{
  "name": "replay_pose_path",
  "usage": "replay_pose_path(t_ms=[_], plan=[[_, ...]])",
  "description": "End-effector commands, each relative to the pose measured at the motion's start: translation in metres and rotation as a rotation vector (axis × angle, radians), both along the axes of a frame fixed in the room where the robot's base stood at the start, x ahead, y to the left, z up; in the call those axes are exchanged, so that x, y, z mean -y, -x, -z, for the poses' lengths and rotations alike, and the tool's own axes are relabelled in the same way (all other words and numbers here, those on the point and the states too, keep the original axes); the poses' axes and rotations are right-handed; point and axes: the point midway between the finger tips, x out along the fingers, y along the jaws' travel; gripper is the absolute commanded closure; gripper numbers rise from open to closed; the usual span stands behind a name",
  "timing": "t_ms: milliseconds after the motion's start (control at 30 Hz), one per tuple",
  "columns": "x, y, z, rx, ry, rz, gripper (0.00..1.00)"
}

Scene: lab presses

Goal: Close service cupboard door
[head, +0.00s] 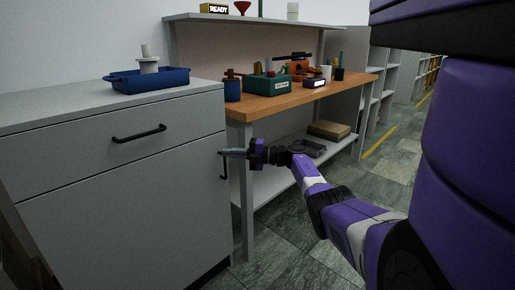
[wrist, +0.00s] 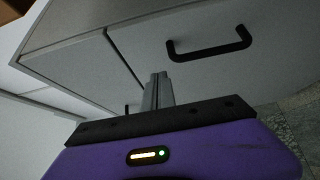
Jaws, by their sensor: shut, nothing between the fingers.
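The service cupboard is the pale grey cabinet at left. Its door (head: 115,215) fills the front below the drawer and looks about flush with it; I cannot tell whether a small gap remains. The dark door handle (head: 222,167) stands upright at the door's right edge. It appears large in the wrist view (wrist: 210,50). My gripper (head: 225,153) points left beside the door's upper right corner, near the handle. In the wrist view its fingers (wrist: 158,90) are together and empty, in front of the cupboard front. Contact with the door cannot be told.
The drawer (head: 60,165) above the door has a dark bar handle (head: 139,134). A blue tray (head: 150,82) stands on the cupboard top. A wooden workbench (head: 270,105) with a lower shelf stands close to the right. Tiled floor (head: 285,250) is open in front.

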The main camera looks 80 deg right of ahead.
Motion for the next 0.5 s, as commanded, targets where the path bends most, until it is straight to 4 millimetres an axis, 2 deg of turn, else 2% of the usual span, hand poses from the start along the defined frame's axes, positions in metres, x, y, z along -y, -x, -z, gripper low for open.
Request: replay_pose_path(t_ms=[500], plan=[[0.035, 0.035, 0.009, -0.003, -0.001, 0.000, 1.00]])
